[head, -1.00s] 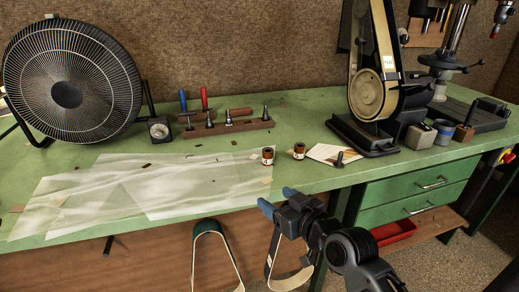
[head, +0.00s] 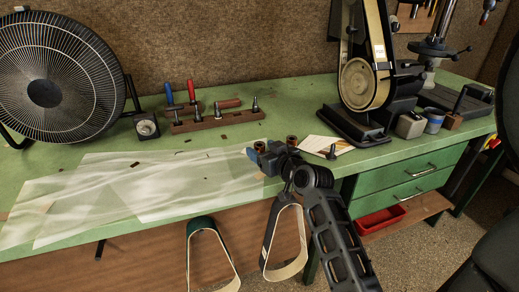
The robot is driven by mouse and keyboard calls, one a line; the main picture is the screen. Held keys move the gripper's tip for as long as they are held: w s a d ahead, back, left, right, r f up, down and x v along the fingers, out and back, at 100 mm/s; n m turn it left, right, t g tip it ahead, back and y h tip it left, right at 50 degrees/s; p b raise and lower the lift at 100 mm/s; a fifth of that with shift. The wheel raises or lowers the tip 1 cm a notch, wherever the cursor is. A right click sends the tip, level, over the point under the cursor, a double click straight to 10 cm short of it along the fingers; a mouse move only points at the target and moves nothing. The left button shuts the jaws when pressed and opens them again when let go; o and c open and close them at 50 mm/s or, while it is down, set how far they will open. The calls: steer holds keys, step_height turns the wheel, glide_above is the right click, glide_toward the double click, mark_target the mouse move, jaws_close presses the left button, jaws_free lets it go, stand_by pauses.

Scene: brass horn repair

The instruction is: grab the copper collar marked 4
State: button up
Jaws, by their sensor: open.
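Two small copper collars stand near the front edge of the green bench in the head view, a left collar (head: 259,146) and a right collar (head: 292,140). Both are partly hidden behind my gripper. Their markings are too small to read, so I cannot tell which one is marked 4. My gripper (head: 254,158) has blue fingertips and is open. It is just in front of the left collar, low over the bench edge. I cannot tell whether it touches the collar.
A dark peg (head: 332,152) stands by a paper card (head: 322,145) right of the collars. A belt sander (head: 368,85) is behind them. A wooden tool block (head: 217,121) stands at the back. Clear sheets (head: 140,195) cover the bench's left front. Belts (head: 284,272) hang below the edge.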

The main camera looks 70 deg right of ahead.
steer(key=shift+w+d+f, duration=0.1)
steer(key=shift+w+d, duration=0.15)
steer(key=shift+w, duration=0.05)
steer(key=c, duration=1.2)
